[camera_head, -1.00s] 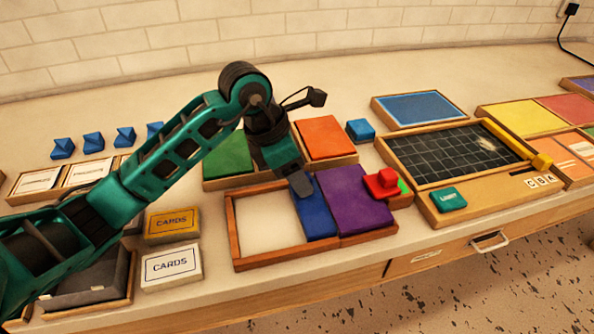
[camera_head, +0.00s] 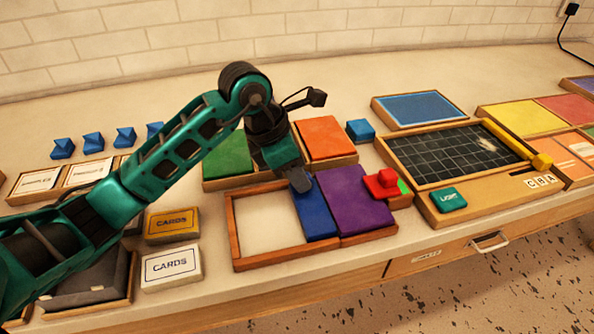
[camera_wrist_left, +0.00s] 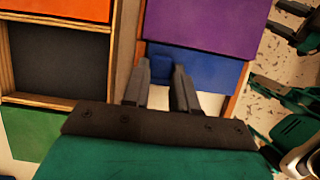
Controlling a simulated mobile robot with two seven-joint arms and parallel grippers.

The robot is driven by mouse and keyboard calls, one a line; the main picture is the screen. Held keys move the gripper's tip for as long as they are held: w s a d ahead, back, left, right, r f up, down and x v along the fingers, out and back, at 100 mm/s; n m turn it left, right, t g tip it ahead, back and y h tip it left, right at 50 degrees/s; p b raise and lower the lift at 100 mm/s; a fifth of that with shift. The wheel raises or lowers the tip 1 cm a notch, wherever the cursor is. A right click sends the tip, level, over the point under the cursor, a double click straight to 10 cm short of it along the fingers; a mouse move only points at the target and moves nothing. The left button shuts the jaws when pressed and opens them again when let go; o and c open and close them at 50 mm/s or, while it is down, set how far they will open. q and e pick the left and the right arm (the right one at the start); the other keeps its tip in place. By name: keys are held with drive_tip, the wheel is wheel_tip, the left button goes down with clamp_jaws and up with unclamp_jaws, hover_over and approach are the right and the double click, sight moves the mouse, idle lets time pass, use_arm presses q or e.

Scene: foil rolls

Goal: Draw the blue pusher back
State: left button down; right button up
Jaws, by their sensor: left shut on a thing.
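The blue pusher (camera_head: 315,213) is a flat blue piece inside a wooden-framed tray (camera_head: 236,242). It lies along the left edge of a purple block (camera_head: 353,202) in the same tray. My left gripper (camera_head: 301,184) reaches down over the pusher's far end. In the left wrist view, the fingers (camera_wrist_left: 162,88) are shut on a small blue knob (camera_wrist_left: 162,66) of the pusher (camera_wrist_left: 208,70). The purple block (camera_wrist_left: 200,30) lies just beyond the pusher there. The gripper hides part of the pusher in the head view. My right gripper is not in view.
The tray's white floor (camera_head: 264,222) is bare left of the pusher. A red piece (camera_head: 381,183) stands at the purple block's right edge. Green (camera_head: 228,158) and orange (camera_head: 324,138) panels lie behind the tray. Card boxes (camera_head: 171,268) stand to the left, below my arm.

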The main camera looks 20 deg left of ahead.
use_arm(q)
drive_tip(key=s+a+b, duration=0.1)
drive_tip(key=a, duration=0.1)
drive_tip(key=s+a+b, duration=0.1)
drive_tip(key=s+a, duration=0.1)
drive_tip(key=a, duration=0.1)
drive_tip(key=s+a+b, duration=0.1)
drive_tip(key=s+a, duration=0.1)
drive_tip(key=a, duration=0.1)
drive_tip(key=shift+s+a+f, duration=0.15)
drive_tip(key=shift+s+a, duration=0.4)
drive_tip(key=shift+a, duration=0.15)
drive_tip(key=c, duration=1.1)
unclamp_jaws()
drive_tip(key=shift+s+r, duration=0.1)
drive_tip(key=shift+r, duration=0.1)
drive_tip(key=shift+o, duration=1.1)
